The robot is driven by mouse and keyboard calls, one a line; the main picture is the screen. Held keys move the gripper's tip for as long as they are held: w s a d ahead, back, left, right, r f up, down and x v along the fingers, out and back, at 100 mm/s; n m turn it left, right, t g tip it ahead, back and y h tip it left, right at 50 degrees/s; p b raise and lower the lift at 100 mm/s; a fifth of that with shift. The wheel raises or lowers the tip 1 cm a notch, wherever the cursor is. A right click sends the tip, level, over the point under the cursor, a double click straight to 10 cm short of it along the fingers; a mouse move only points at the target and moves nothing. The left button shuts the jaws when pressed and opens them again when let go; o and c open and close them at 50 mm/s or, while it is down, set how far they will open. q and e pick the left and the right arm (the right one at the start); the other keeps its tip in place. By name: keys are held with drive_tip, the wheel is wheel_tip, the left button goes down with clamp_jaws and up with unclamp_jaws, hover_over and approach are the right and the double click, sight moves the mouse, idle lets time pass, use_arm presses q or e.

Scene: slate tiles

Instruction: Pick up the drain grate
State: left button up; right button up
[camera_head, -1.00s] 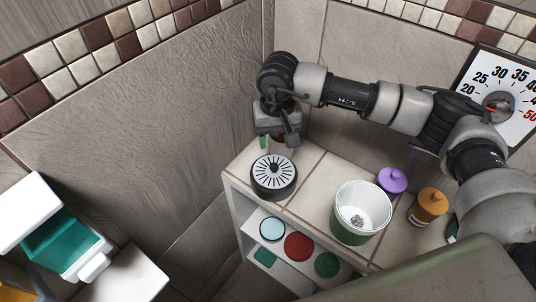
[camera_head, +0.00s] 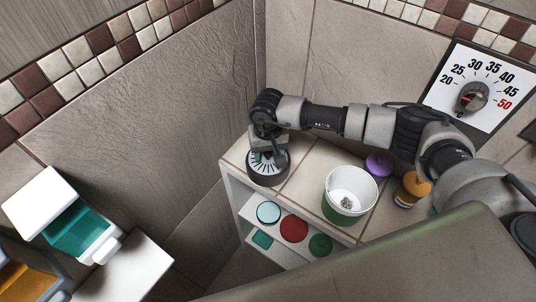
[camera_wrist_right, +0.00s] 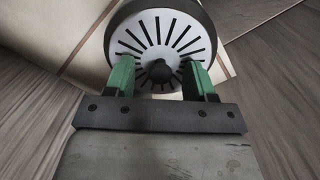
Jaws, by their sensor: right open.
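The drain grate (camera_head: 262,168) is a round, dark-rimmed disc with a pale slotted face, lying on the left end of the tiled shelf top. In the right wrist view the grate (camera_wrist_right: 140,38) shows a dark central knob (camera_wrist_right: 159,70). My right gripper (camera_head: 267,156) is over the grate in the head view and hides part of it. In the wrist view its green fingers (camera_wrist_right: 160,77) are open, one on each side of the knob. I cannot tell if they touch the grate. My left gripper is not in view.
A green and white bucket (camera_head: 345,205), a purple-lidded jar (camera_head: 378,164) and an orange-lidded jar (camera_head: 411,188) stand right of the grate. Red (camera_head: 294,228) and other coloured round things are on the shelf below. Walls close in behind and left.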

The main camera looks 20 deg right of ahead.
clamp_jaws()
